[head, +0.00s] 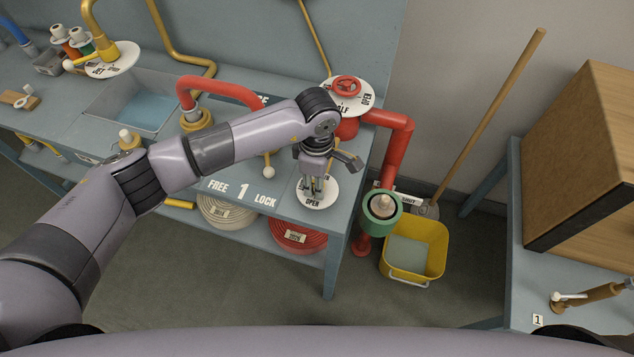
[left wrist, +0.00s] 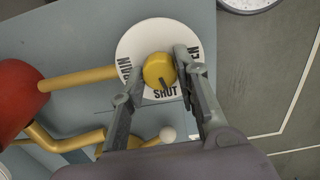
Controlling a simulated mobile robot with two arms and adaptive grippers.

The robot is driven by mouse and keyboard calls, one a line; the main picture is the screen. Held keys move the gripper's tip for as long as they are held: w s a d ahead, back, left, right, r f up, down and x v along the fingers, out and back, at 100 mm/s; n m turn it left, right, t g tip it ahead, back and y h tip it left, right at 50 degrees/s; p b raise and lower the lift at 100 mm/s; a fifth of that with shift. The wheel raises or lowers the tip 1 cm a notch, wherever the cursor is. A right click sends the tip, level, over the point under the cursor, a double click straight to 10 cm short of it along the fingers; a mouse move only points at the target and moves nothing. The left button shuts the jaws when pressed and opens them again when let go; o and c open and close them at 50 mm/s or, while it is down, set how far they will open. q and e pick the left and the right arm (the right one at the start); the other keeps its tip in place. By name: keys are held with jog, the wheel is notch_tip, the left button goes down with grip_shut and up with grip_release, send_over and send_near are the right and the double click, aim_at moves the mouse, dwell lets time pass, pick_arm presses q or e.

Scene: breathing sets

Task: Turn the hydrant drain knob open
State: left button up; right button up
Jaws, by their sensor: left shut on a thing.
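The drain knob is a round yellow knob (left wrist: 158,71) on a white dial plate (left wrist: 138,38), seen in the left wrist view. A dark mark on the knob points towards the word SHUT, and part of the word OPEN shows by the right finger. My left gripper (left wrist: 150,66) has a finger on either side of the knob and is shut on it. In the head view my left gripper (head: 314,184) reaches down onto the dial plate (head: 318,201) at the bench's front right corner and mostly hides the knob.
A red handwheel (head: 346,86) on a white dial stands behind. A red pipe (head: 395,145) runs down the bench's right side. A yellow bucket (head: 415,246) stands on the floor. A yellow lever with a white ball (head: 268,172) is left of the gripper.

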pick_arm(q)
jog(key=n+b, duration=0.3)
jog(key=shift+f+n, duration=0.25)
jog(key=shift+n, duration=0.05)
jog(key=n+b, duration=0.3)
jog(key=shift+n, duration=0.4)
jog(key=n+b, duration=0.3)
jog(key=n, duration=0.1)
jog(key=shift+r, duration=0.1)
jog(key=shift+r+n+b, duration=0.1)
jog(key=shift+n+b, duration=0.65)
jog(key=shift+n, duration=0.95)
jog(key=o, duration=1.1)
jog(key=shift+o, duration=0.4)
